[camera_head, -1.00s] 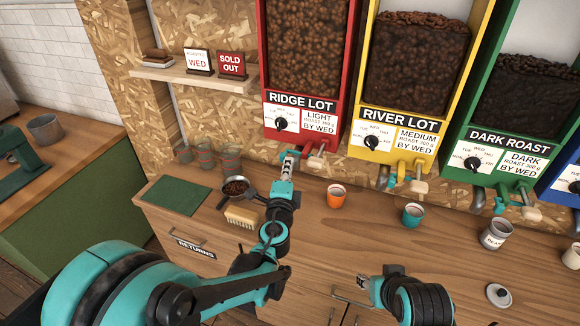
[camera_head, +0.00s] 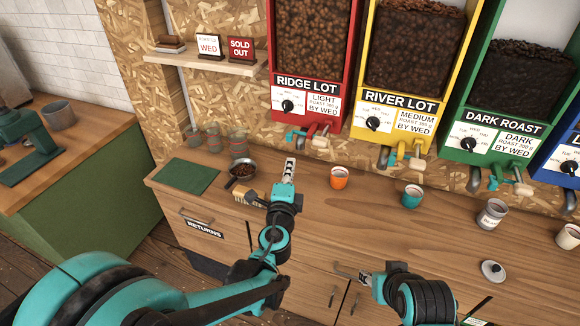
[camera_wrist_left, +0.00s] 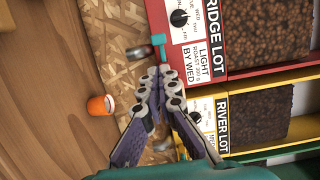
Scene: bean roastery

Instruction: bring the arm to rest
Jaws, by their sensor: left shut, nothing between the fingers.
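My left gripper (camera_head: 290,164) is shut and empty, raised above the wooden counter in front of the red RIDGE LOT dispenser. In the left wrist view its fingers (camera_wrist_left: 158,76) meet at the tips with nothing between them. My left arm comes in from the lower left. My right gripper (camera_head: 350,274) shows at the front edge of the counter, seen side-on and small; its opening cannot be made out.
The red dispenser (camera_head: 308,82) and yellow dispenser (camera_head: 405,98) stand behind. An orange cup (camera_head: 339,179), a teal cup (camera_head: 412,197) and a pan of beans (camera_head: 242,170) are on the counter (camera_head: 340,222). A green mat (camera_head: 187,176) lies left.

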